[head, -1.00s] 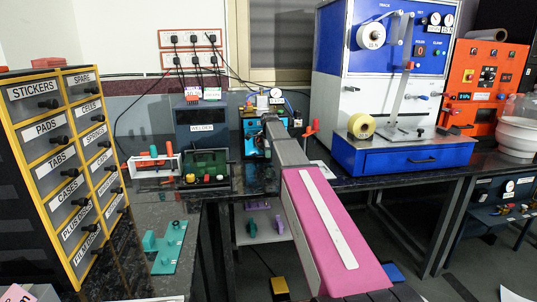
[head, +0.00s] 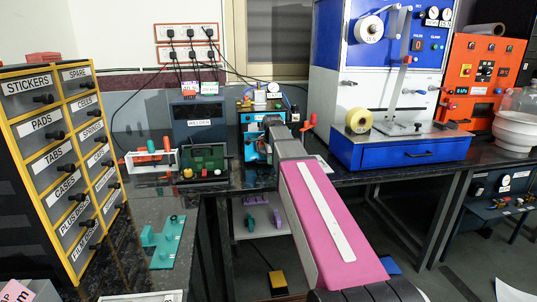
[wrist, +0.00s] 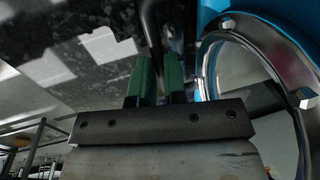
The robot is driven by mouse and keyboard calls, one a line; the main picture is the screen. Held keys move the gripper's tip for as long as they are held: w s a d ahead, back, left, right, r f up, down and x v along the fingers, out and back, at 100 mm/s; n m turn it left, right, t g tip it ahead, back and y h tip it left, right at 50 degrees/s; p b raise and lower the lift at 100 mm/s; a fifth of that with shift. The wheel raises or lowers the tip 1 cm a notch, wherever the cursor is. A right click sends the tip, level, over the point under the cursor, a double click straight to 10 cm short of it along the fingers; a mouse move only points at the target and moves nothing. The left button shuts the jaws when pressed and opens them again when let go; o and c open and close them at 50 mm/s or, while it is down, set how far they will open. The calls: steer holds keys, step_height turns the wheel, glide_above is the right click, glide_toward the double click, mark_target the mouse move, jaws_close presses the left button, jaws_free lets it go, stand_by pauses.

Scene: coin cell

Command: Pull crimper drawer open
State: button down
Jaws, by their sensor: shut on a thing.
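The crimper (head: 250,133) is a small light-blue machine at the back of the dark bench, partly hidden by my arm in the head view. My gripper (wrist: 158,75) has its green fingers shut on a dark rod-like handle (wrist: 150,25) in the wrist view. A blue body (wrist: 209,14) and a shiny round metal rim (wrist: 211,65) are just right of the fingers. In the head view my fingertips and the handle are too small and covered to make out. I cannot tell how far the drawer is out.
A grey welder box (head: 200,122) and a green tray (head: 206,158) stand left of the crimper. A red-handled tool (head: 309,129) stands close on its right. A large blue-and-white machine (head: 343,88) stands farther right. A labelled drawer cabinet (head: 62,165) is at the left.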

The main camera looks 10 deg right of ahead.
steer(key=s, duration=0.5)
steer(key=shift+s, duration=0.25)
steer(key=c, duration=1.2)
jaws_free()
steer(key=shift+o, duration=0.2)
steer(key=shift+r, duration=0.15)
step_height(320, 180, up, 10)
steer(key=s, duration=0.2)
steer(key=shift+r, duration=0.15)
